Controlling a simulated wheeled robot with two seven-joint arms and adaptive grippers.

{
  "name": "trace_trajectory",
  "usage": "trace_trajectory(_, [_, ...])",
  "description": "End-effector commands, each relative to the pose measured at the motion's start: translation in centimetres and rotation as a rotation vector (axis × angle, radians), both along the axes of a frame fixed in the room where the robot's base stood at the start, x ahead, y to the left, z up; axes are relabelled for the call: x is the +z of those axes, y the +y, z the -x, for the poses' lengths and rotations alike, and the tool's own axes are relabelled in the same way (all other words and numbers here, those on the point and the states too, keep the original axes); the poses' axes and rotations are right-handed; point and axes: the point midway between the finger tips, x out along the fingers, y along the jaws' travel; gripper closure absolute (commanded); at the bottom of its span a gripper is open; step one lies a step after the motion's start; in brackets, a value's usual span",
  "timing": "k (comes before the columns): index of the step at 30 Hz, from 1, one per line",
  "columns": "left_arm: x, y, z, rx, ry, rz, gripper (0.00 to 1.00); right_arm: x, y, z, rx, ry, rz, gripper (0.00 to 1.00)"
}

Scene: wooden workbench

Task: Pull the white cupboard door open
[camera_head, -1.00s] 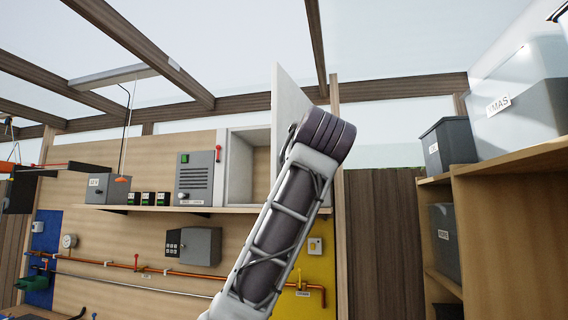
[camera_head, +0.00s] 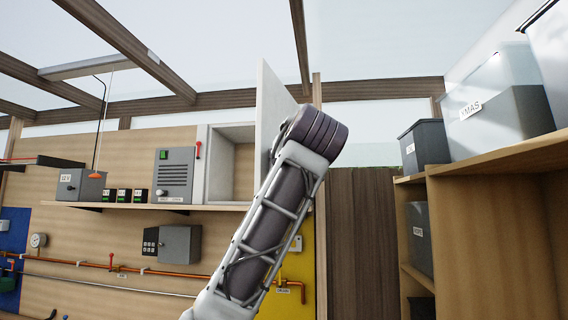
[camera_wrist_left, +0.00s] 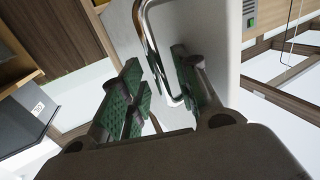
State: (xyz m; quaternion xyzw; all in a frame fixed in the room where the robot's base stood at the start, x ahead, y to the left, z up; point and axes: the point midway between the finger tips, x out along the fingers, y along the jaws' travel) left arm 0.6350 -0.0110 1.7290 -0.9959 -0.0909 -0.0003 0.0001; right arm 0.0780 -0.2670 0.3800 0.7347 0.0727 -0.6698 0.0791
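The white cupboard (camera_head: 214,165) stands on the wall shelf, and its pale interior shows. Its white door (camera_head: 270,100) stands swung well outward on the right side. My arm rises in front of the door's lower part and hides the handle and my left gripper in the head view. In the left wrist view, my left gripper (camera_wrist_left: 160,95) has its green-padded fingers apart. The metal bar handle (camera_wrist_left: 147,40) of the white door passes between them, and a gap shows beside the left finger. My right gripper is in neither view.
A grey box with a green button (camera_head: 174,172) stands on the shelf (camera_head: 130,206) left of the cupboard. A wooden rack (camera_head: 490,220) with grey bins (camera_head: 425,143) stands at the right. Dark wooden boards are behind my arm.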

Motion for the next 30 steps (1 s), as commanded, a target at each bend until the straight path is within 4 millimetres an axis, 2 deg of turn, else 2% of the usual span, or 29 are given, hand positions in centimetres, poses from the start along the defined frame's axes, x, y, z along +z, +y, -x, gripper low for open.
trace_trajectory(7, [0.0, -0.1, 0.3, -0.001, 0.0, 0.0, 0.69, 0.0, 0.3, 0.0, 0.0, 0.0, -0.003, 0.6])
trace_trajectory(13, [0.0, -0.4, 1.7, -0.002, -0.001, -0.001, 0.69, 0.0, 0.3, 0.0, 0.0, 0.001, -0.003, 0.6])
trace_trajectory(30, [0.0, -1.8, 9.6, -0.002, -0.001, 0.001, 0.69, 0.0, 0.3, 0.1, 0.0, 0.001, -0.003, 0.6])
